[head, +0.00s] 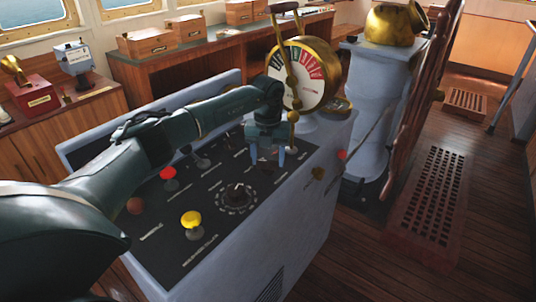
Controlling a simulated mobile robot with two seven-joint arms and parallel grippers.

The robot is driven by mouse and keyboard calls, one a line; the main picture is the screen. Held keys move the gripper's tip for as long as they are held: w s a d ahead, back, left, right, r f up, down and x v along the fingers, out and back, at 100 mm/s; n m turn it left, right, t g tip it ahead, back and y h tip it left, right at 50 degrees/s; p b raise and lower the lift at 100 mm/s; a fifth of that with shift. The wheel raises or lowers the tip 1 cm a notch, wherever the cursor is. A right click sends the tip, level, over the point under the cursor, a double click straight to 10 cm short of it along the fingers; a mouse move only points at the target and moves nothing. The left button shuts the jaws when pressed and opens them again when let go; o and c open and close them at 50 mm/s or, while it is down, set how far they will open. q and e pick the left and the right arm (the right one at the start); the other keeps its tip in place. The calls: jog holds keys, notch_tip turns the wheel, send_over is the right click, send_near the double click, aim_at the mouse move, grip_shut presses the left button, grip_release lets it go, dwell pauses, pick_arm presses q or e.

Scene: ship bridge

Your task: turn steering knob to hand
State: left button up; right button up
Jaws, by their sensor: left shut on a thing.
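The grey console's dark sloping panel (160,240) fills the middle of the head view. My left arm reaches across it from the left. My left gripper (267,160) points down at the panel's far right part, its fingers shut on a small knob there, which I take for the steering knob. The fingers hide most of that knob, and its labels are too small to read. A larger black rotary knob (236,194) with a ring of marks stands nearer, clear of the gripper. My right gripper is out of view.
A yellow button (192,221) and a red button (168,173) stand up from the panel near my arm. The brass engine telegraph (305,72) rises just behind the gripper. A red wooden grating (428,205) lies on the floor at right.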

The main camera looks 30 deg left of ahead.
pick_arm(q)
jog(key=shift+r, duration=0.1)
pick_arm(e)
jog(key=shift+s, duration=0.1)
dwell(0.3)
pick_arm(q)
jog(key=o, duration=1)
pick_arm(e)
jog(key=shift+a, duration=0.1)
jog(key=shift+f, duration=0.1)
pick_arm(q)
jog(key=shift+r+b, duration=0.8)
jog(key=shift+r, duration=5.75)
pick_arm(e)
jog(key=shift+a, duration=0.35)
pick_arm(q)
jog(key=shift+f, duration=0.1)
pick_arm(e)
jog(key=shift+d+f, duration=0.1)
